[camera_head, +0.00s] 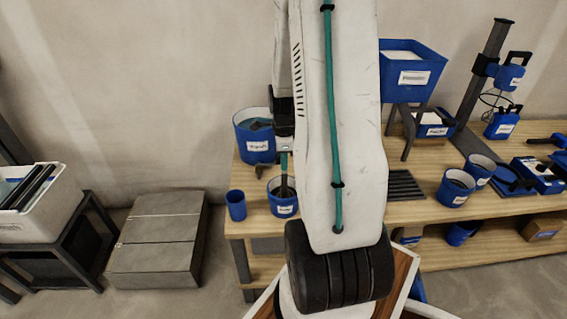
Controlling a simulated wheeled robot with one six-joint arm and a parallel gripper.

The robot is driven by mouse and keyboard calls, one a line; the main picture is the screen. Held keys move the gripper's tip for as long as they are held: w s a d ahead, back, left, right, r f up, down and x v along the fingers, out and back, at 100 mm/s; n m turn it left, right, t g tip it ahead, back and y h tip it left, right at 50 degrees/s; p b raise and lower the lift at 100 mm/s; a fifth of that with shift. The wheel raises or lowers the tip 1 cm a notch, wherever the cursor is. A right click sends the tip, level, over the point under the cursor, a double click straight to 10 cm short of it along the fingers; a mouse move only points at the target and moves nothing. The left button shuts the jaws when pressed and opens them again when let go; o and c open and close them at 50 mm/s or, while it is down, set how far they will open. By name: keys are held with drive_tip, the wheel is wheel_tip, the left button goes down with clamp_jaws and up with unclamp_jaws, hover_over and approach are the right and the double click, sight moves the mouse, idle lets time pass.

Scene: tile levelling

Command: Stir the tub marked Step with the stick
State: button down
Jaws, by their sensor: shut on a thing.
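A small blue tub (284,208) with a white label stands near the left end of the workbench. Its label is too small for me to read. The stick (284,185) stands upright with its lower end inside the tub's opening; its upper part looks teal. My gripper (284,150) is above this tub, pointing down, shut on the stick. My arm partly hides the gripper and the area to the right of the tub. What lies inside the tub, and how deep the stick reaches, I cannot tell.
A larger blue bucket (255,140) stands just behind and left of the tub, and a blue cup (236,205) stands to its left. Other blue tubs (455,188), a raised blue hopper (410,75) and a dark stand (478,85) occupy the workbench (410,212) on the right.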

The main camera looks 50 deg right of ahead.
drive_tip(key=shift+r, duration=5.15)
